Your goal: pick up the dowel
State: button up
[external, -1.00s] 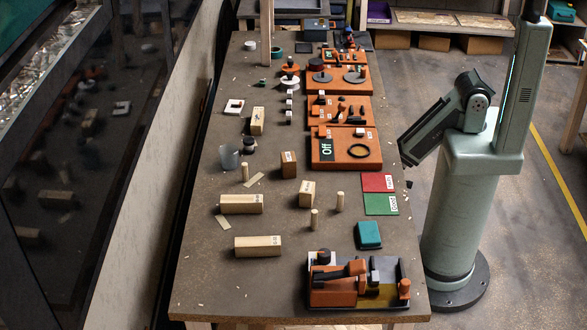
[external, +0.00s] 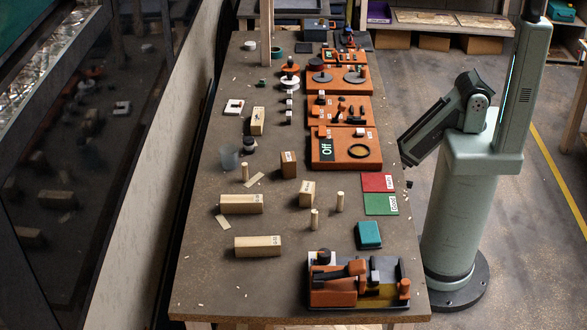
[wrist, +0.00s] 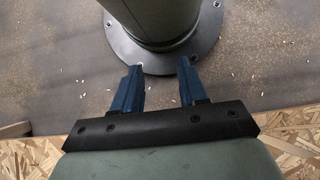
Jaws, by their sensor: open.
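Several small pale wooden dowels stand upright on the brown table (external: 280,290) in the external view: one dowel (external: 245,171) at left centre, one (external: 314,219) nearer the front, and one (external: 340,201) just right of it. I cannot tell which one the task means. My gripper (wrist: 159,67) shows in the wrist view with its two blue fingers apart and nothing between them. It points toward the round foot of my own base, and no dowel shows there. My gripper is not visible in the external view.
Long wooden blocks (external: 241,204) (external: 258,246) and shorter blocks (external: 307,194) (external: 288,164) stand close to the dowels. A teal block (external: 368,235), red (external: 378,182) and green (external: 381,204) mats and an orange fixture (external: 340,284) are at right. The front left is clear.

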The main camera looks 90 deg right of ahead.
jog(key=shift+o, duration=0.8)
